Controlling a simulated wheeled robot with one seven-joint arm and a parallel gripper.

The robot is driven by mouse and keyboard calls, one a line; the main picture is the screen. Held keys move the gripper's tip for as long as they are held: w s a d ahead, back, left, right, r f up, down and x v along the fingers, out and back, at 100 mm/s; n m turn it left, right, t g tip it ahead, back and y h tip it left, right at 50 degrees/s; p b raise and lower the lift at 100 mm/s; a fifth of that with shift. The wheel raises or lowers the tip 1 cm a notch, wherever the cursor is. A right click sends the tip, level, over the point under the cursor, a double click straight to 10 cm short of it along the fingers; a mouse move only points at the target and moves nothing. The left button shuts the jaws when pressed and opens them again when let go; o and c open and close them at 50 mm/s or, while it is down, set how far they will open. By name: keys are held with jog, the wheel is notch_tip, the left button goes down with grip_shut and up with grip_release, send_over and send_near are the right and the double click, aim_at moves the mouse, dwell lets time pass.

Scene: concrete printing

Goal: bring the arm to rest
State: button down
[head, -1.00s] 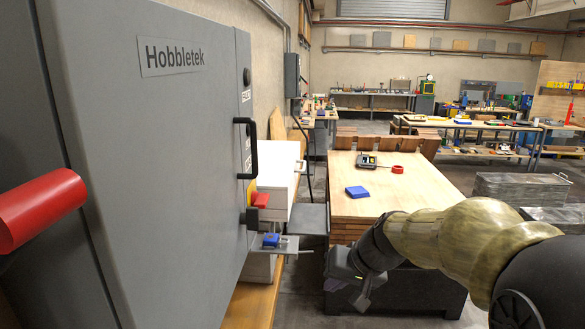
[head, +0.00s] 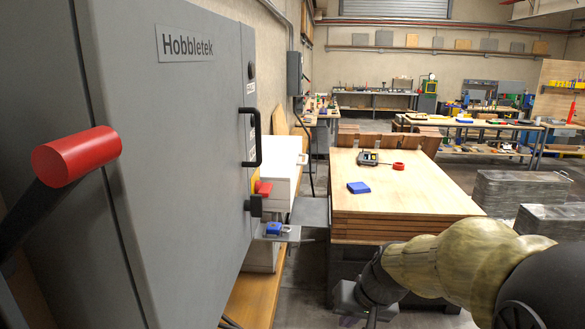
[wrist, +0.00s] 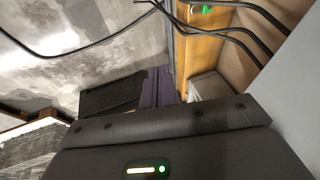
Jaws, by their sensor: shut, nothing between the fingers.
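My arm, in a tan sleeve, reaches in from the lower right of the head view. My gripper (wrist: 158,84) shows in the wrist view with its purple fingers together and nothing between them. In the head view it hangs low in front of the wooden table stack, partly cut off by the bottom edge. It looks clear of the table and the grey cabinet.
The grey Hobbletek cabinet (head: 185,150) with a black handle (head: 253,138) and red-ended lever (head: 77,156) fills the left. The wooden tabletop (head: 400,190) holds a blue block (head: 358,187). Metal blocks (head: 522,194) stand right. Black cables (wrist: 235,8) cross the wrist view.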

jog(key=s+d+f+g+h+b, duration=0.1)
jog(key=s+d+f+h+b, duration=0.1)
jog(key=s+f, duration=0.8)
jog(key=shift+s+d+f+n+h+b, duration=0.3)
jog(key=shift+s+d+f+h+b, duration=0.15)
jog(key=shift+d+f, duration=0.45)
jog(key=shift+d+r, duration=0.1)
jog(key=shift+r, duration=0.05)
jog(key=shift+w, duration=0.15)
